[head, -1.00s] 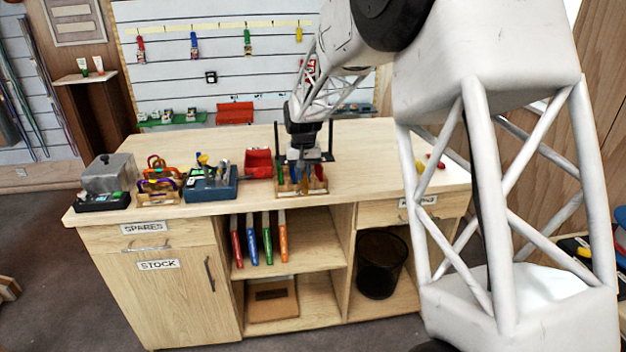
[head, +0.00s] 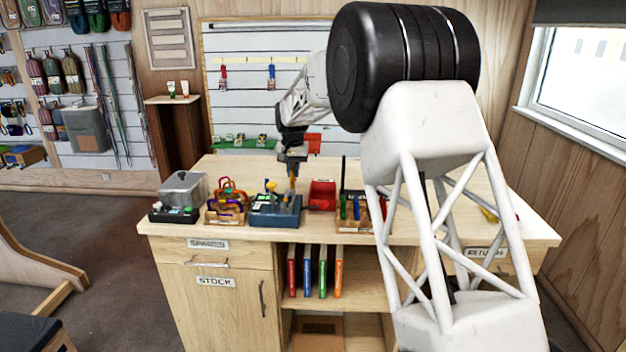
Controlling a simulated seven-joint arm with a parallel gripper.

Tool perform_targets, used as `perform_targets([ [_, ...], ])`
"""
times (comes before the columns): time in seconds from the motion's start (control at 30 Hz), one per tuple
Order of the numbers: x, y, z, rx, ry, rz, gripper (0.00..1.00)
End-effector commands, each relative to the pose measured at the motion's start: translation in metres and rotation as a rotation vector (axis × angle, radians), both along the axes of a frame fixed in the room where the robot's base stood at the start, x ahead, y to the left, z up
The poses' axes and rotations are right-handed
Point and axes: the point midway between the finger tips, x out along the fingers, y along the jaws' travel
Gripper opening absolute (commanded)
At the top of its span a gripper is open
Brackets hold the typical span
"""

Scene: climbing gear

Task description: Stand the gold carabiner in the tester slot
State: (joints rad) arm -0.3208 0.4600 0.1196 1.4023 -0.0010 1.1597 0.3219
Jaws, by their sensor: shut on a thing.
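My gripper (head: 292,172) is above the right part of a blue device (head: 275,212) on the bench, which looks like the tester. It is shut on a small gold-orange thing (head: 292,171), which I take to be the gold carabiner. The carabiner's shape and tilt are too small to make out. The slot itself cannot be made out, and I cannot tell whether the held thing touches the device.
Left of the device stand a wooden rack of coloured carabiners (head: 227,211) and a grey-topped box (head: 182,190).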

Motion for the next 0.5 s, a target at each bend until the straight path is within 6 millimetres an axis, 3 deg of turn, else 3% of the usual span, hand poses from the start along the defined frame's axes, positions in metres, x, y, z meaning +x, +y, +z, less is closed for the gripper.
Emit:
perform_targets([
  [0.17,0.005,0.017,0.004,0.0,0.0,0.001,0.0],
  [0.5,0.005,0.02,0.005,0.0,0.0,0.0,0.0],
])
